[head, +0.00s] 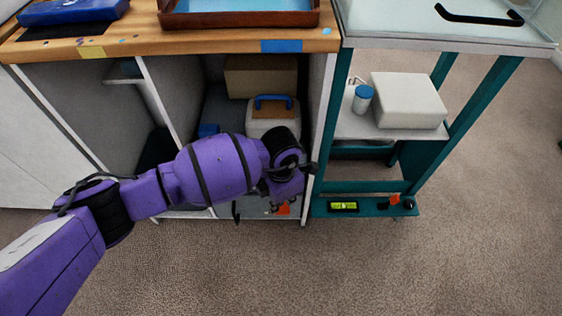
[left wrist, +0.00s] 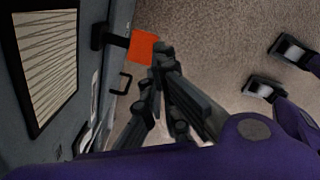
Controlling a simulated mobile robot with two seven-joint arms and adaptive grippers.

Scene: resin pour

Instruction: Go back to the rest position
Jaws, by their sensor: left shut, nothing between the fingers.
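My left arm comes in from the left in the head view and reaches across the front of the open cabinet (head: 318,120). Its wrist is in front of the right-hand bay, and the fingers are mostly hidden behind it there. In the left wrist view my left gripper (left wrist: 162,52) has its dark fingers together and empty. An orange patch (left wrist: 145,45) shows close beside the fingertips in that view; I cannot tell whether they touch. My right gripper is in neither view.
The bay holds a white case with a blue handle (head: 272,101) and a cardboard box (head: 262,76). A wooden worktop (head: 130,40) with a brown tray (head: 238,19) is above. A teal-framed cart (head: 328,180) stands at the right. Carpet (head: 400,270) in front is clear.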

